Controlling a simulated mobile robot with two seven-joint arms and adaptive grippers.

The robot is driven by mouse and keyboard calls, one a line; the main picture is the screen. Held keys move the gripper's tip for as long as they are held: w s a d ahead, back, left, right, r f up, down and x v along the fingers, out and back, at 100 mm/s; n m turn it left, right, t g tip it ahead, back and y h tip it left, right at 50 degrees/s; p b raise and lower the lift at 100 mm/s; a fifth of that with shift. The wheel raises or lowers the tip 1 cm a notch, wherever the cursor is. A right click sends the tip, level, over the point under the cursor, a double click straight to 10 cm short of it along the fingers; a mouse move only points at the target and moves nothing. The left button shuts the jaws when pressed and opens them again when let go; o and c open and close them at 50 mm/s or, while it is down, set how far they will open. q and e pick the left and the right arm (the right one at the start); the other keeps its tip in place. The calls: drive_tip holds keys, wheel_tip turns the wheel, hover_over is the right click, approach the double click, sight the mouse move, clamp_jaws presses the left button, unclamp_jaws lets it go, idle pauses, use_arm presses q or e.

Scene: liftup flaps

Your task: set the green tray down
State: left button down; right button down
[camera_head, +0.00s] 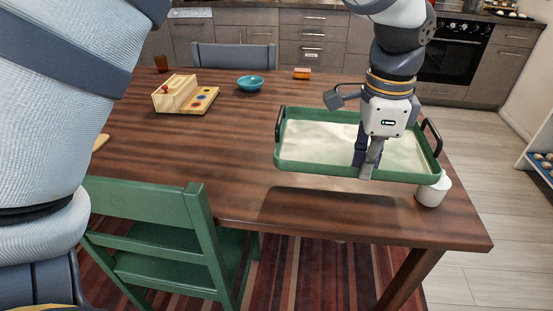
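The green tray (310,169) has a pale inner floor and a dark handle at each end. It is at the right part of the wooden table, roughly level. A shadow on the table below its near edge shows it is held a little above the top. The fingertips partly overlap the rim.
A white cup (433,191) stands close by the tray's near right corner, partly behind it. A blue bowl (250,83), a wooden toy (186,96) and an orange item (302,73) are farther back. A green chair (160,240) stands at the near side. The table's middle-left is clear.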

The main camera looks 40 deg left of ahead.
use_arm(q)
drive_tip(key=a+f, duration=0.1)
drive_tip(key=a, duration=0.1)
drive_tip(key=a+f, duration=0.2)
drive_tip(key=a, duration=0.1)
drive_tip(key=s+a+f, duration=0.1)
drive_tip(key=a, duration=0.2)
drive_tip(key=shift+s+f, duration=0.1)
drive_tip(key=shift+f, duration=0.05)
hover_over(299, 199)
wheel_tip(299, 199, down, 5)
drive_tip(key=shift+s+r, duration=0.1)
drive_tip(key=shift+s, duration=0.05)
wheel_tip(299, 199, down, 3)
drive_tip(key=shift+r, duration=0.1)
drive_tip(key=c, duration=2.1)
unclamp_jaws()
drive_tip(key=o, duration=0.3)
